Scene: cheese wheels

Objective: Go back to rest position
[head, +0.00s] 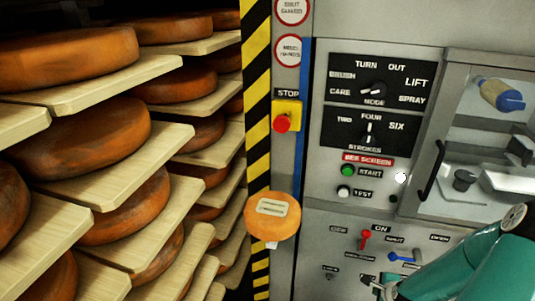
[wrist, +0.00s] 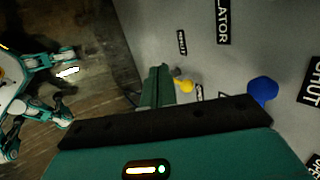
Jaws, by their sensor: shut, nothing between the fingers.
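My gripper (head: 378,286) is at the lower right of the head view, in front of the lower part of the machine panel. My teal arm reaches in from the right edge. In the wrist view the gripper's fingers (wrist: 155,85) are together with nothing between them. A blue knob (wrist: 263,91) stands out from the panel to their right. In the head view a blue-handled lever (head: 403,258) is a little above and right of my gripper, and a red-handled lever (head: 364,239) is above it. I cannot tell whether the fingers touch the panel.
The grey machine panel (head: 340,215) carries two dials, a green start button (head: 348,171) and a glass-fronted compartment (head: 480,150). A red stop button (head: 282,123) and an orange disc (head: 272,216) are left of it. Shelves of cheese wheels (head: 80,140) fill the left side.

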